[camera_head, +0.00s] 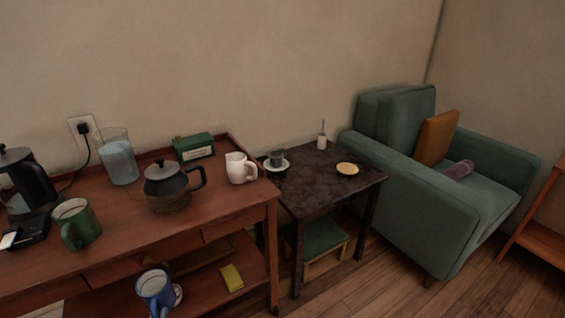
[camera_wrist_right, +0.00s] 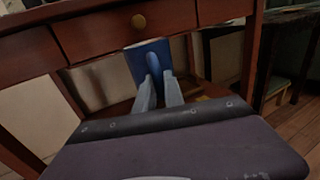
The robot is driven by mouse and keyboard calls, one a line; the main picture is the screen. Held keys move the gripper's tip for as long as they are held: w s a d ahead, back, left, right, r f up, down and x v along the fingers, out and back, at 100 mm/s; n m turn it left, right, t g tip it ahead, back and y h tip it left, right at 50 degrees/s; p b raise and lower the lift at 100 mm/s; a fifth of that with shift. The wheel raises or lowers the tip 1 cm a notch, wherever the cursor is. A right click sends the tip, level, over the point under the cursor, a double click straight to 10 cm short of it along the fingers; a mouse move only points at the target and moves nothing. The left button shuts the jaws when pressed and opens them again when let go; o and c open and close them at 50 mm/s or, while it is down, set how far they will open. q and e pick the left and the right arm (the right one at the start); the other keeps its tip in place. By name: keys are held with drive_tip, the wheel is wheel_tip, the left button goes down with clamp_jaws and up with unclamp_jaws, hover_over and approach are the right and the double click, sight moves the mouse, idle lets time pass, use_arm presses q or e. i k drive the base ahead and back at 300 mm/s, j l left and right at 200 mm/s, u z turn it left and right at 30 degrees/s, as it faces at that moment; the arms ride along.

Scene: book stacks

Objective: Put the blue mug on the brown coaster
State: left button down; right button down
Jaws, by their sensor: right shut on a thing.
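The blue mug (camera_head: 152,287) is at the bottom of the head view, upright in front of the wooden desk's lower shelf, with its pale inside showing. In the right wrist view the blue mug (camera_wrist_right: 139,62) is beyond the fingers, below a drawer front. My right gripper (camera_wrist_right: 157,84) is shut on its handle. I cannot tell whether the mug touches the shelf. The round tan-brown coaster (camera_head: 347,168) lies bare on the small dark table, right of the desk. My left gripper is not in view.
The dark table (camera_head: 318,190) also bears a green cup on a saucer (camera_head: 276,164) and a small white pot (camera_head: 322,141). The desk (camera_head: 125,230) holds a green mug (camera_head: 76,224), a teapot (camera_head: 168,187) and a white pitcher (camera_head: 239,168). An armchair (camera_head: 405,205) stands right.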

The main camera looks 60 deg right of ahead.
sight(348, 171)
drive_tip(key=k+l+z, duration=0.2)
drive_tip(key=l+z, duration=0.25)
drive_tip(key=l, duration=0.35)
drive_tip(key=l+z, duration=0.45)
drive_tip(key=l, duration=0.4)
